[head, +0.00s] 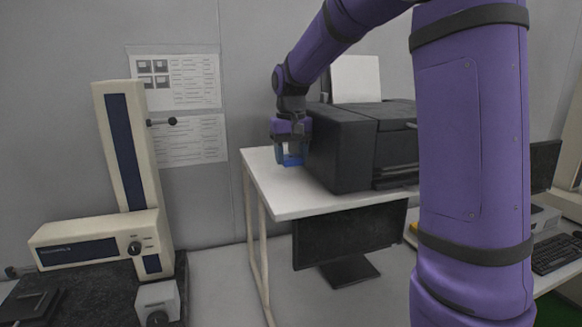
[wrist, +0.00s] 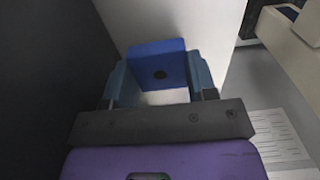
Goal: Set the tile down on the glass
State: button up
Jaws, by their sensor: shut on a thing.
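My gripper (head: 290,152) is at the left side of the black printer, over the left end of the white table. It is shut on a blue tile (head: 293,161). In the wrist view the tile (wrist: 157,52) is a flat blue square with a dark round spot, held between the two blue-grey fingers of my gripper (wrist: 160,82). White tabletop shows behind and below it. Whether the tile touches the tabletop I cannot tell. I cannot make out a glass surface in either view.
The black printer (head: 345,150) stands close to the right of my gripper on the white table (head: 285,200). A black monitor (head: 350,240) stands below the table. A cream instrument (head: 100,245) with a tall column is at left. Papers (head: 180,80) hang on the wall.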

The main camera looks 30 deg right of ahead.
aim_at(291, 157)
jog(key=shift+s+f, duration=0.1)
jog(key=shift+f, duration=1.5)
jog(key=shift+f, duration=0.1)
jog(key=o, duration=0.7)
